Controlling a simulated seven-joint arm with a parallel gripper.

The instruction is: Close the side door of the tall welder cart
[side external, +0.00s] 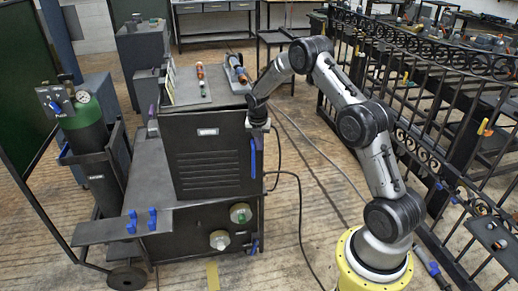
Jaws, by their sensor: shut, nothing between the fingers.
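The tall welder cart (190,220) is a dark grey cabinet on wheels, left of centre in the side external view. A dark louvred panel with a white label, which looks like its side door (205,160), faces the camera. A long blue handle (252,158) runs down near its right edge. I cannot tell exactly how far the door stands from the cabinet. My gripper (258,124) is shut and empty at the door's upper right corner, just above the blue handle. It overlaps the corner in the picture, and whether it touches is unclear. It partly hides that corner.
A green gas cylinder (85,128) stands at the cart's left. Small tools and bottles (202,78) lie on the cart top. A black iron fence (440,130) runs along the right. A cable (300,205) crosses the wooden floor between cart and arm, otherwise mostly clear.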

